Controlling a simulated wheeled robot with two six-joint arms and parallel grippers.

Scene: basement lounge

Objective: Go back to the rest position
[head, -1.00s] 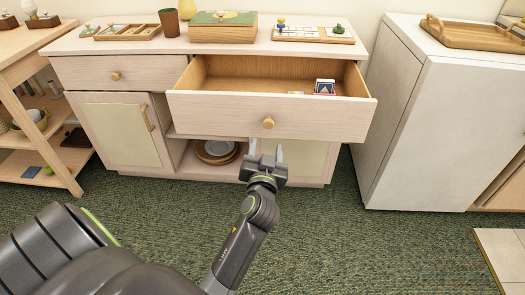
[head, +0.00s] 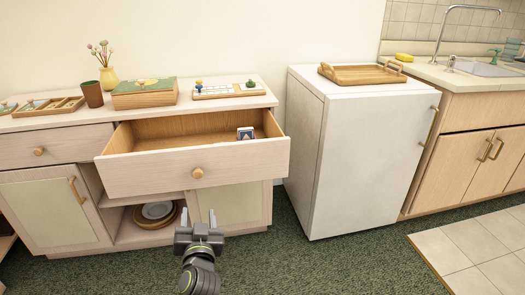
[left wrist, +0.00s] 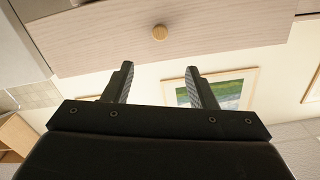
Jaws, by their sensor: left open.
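My left gripper (head: 199,222) is open and empty, low in front of the sideboard (head: 232,92). In the head view it is below the round wooden knob (head: 197,173) of the pulled-out drawer (head: 150,172) and apart from it. In the left wrist view, the open fingers (left wrist: 160,84) show below the drawer front (left wrist: 210,25) and its knob (left wrist: 159,32), with nothing between them. My right gripper is in neither view.
A wooden box (head: 145,95), a brown cup (head: 92,94) and a game board (head: 227,91) stand on the sideboard. Plates (head: 157,210) sit on the open shelf below. A white fridge (head: 350,150) with a wooden tray (head: 362,74) stands at right. Green carpet is clear in front.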

